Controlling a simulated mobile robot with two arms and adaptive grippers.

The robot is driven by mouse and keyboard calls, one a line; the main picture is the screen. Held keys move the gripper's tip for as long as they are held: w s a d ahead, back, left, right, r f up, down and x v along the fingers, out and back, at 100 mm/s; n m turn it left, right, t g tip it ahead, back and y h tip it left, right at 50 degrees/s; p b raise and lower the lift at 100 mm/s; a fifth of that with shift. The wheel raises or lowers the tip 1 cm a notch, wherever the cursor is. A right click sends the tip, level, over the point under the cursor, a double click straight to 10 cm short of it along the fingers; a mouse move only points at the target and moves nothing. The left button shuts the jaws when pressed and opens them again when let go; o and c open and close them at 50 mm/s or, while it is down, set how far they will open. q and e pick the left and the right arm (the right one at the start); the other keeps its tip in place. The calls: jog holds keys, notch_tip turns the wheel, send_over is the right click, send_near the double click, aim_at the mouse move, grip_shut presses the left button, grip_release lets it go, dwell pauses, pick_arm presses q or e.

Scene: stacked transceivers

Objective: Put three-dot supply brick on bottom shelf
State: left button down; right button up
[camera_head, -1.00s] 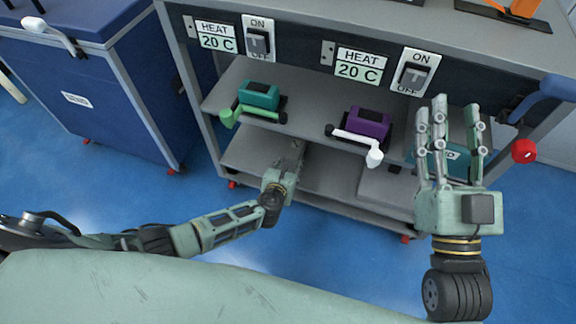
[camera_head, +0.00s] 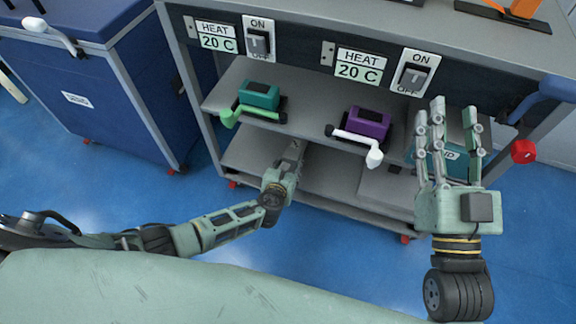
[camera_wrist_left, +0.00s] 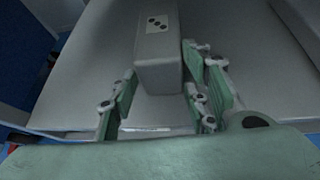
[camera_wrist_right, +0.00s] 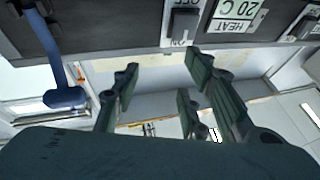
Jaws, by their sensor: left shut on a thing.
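The three-dot supply brick (camera_wrist_left: 157,58) is a grey block with three black dots on its pale top label, seen in the left wrist view. It is on or just above the bottom shelf (camera_head: 256,151); I cannot tell which. My left gripper (camera_wrist_left: 160,92) is shut on its near end, with fingers on both sides. In the head view my left gripper (camera_head: 287,172) reaches into the cart at bottom-shelf level, and the brick is mostly hidden there. My right gripper (camera_head: 450,125) is open and empty in front of the cart's right side.
The shelf above holds a teal device (camera_head: 259,95) with a green handle and a purple device (camera_head: 369,122) with a white handle. A grey block (camera_head: 385,188) lies right on the bottom shelf. A blue cabinet (camera_head: 100,110) stands left. A red knob (camera_head: 523,151) is near my right gripper.

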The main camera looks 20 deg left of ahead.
pick_arm(q)
jog(key=shift+w+f+b, duration=0.1)
jog(key=shift+w+b, duration=0.05)
jog(key=shift+b, duration=0.15)
pick_arm(e)
jog(key=shift+s+r+t, duration=0.35)
jog(key=shift+r, duration=0.2)
jog(key=shift+s+r+t, duration=0.3)
jog(key=shift+r+t, duration=0.05)
jog(key=shift+r, duration=0.2)
